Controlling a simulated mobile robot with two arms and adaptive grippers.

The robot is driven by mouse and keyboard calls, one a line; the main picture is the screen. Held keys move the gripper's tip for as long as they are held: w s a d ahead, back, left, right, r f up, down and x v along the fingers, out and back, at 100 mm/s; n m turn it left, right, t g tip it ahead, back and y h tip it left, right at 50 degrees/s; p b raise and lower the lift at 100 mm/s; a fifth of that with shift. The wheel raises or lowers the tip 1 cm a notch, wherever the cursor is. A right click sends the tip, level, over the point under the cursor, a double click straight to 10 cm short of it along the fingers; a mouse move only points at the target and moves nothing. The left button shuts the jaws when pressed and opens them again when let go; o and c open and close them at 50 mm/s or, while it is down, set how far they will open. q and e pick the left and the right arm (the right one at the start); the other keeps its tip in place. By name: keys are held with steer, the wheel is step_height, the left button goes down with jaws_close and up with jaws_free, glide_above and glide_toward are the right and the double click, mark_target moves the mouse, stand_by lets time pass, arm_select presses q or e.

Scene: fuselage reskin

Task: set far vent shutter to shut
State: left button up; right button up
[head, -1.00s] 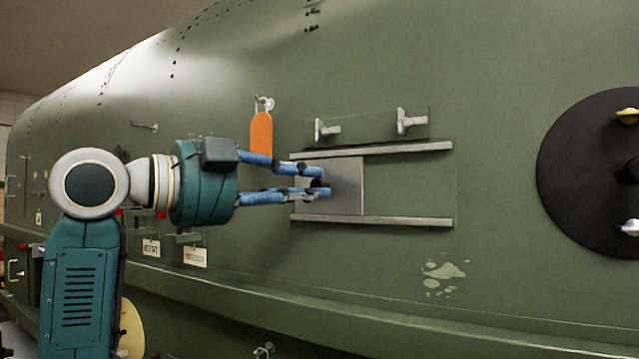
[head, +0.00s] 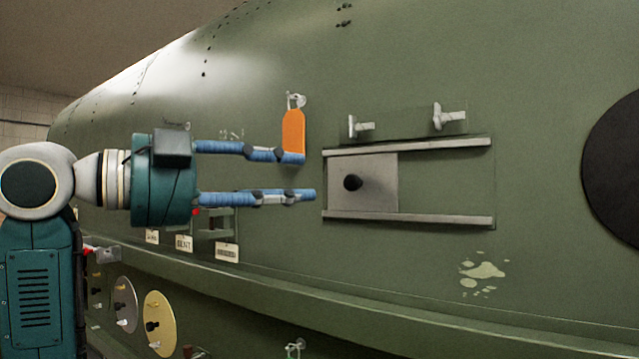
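The vent shutter (head: 375,198) is a grey square plate with a black knob (head: 352,183). It sits at the left end of two horizontal pale rails (head: 440,148); to its right, between the rails, is a green surface. My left gripper (head: 310,177) is open and empty, its blue fingers pointing right. The fingertips are just left of the shutter, apart from the knob. My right gripper is not in view.
An orange tag (head: 293,131) hangs from a hook behind the upper finger. Two pale handles (head: 449,117) stick out above the upper rail. A black disc (head: 618,170) is at the right edge. Several labelled tags and round plates (head: 159,322) are at lower left.

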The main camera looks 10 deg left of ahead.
arm_select(q)
steer(key=shift+v, duration=2)
